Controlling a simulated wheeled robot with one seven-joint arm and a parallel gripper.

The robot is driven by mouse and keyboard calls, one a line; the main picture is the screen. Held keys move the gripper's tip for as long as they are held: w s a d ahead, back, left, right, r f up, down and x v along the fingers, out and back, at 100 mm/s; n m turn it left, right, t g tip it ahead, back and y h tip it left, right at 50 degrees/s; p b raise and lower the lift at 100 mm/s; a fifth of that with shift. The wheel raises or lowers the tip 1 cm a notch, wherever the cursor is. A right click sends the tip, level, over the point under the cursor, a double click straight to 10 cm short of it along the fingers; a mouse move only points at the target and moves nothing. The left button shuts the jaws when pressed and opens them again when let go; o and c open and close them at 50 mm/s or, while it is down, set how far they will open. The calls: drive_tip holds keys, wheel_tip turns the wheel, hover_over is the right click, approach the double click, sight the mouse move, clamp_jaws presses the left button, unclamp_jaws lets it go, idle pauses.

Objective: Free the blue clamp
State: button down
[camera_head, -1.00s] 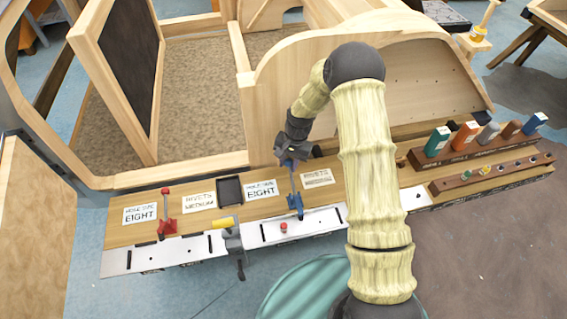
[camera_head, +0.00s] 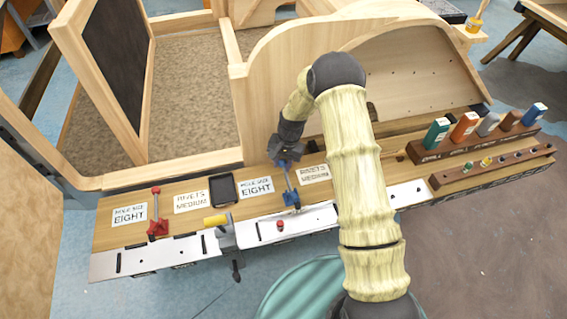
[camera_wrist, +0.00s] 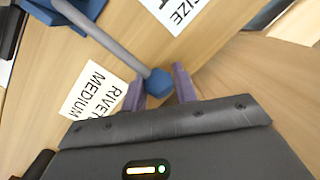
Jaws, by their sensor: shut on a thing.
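The blue clamp (camera_head: 291,196) stands on the wooden bench near the white strip, between a "HOLE SIZE EIGHT" card and a "RIVETS MEDIUM" card. Its grey bar reaches up to a blue knob (camera_wrist: 158,83), which shows in the wrist view between my gripper's two purple fingers. My gripper (camera_wrist: 160,88) is shut on this knob. In the head view my gripper (camera_head: 286,160) is at the top end of the clamp's bar and partly hides it. The clamp's base (camera_wrist: 75,8) shows only in part at the wrist view's upper left.
A red clamp (camera_head: 156,218) stands at the left of the bench (camera_head: 110,236). A yellow-handled clamp (camera_head: 220,225) sits on the white strip, with a small red piece (camera_head: 280,225) nearby. A dark tray (camera_head: 222,189) lies behind. Racks with coloured boxes (camera_head: 465,127) stand at right.

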drive_tip(key=shift+s+a+f, duration=0.1)
drive_tip(key=shift+s+a, duration=0.05)
drive_tip(key=shift+s, duration=0.05)
drive_tip(key=c, duration=1.1)
unclamp_jaws()
drive_tip(key=shift+c, duration=0.2)
drive_tip(key=shift+w+d+r, duration=0.15)
drive_tip(key=shift+d+r, duration=0.05)
drive_tip(key=shift+r, duration=0.45)
wheel_tip(320, 180, up, 16)
drive_tip(key=d+b, duration=0.1)
drive_tip(key=d, duration=0.1)
drive_tip(key=shift+w+d, duration=0.25)
drive_tip(key=shift+w, duration=0.15)
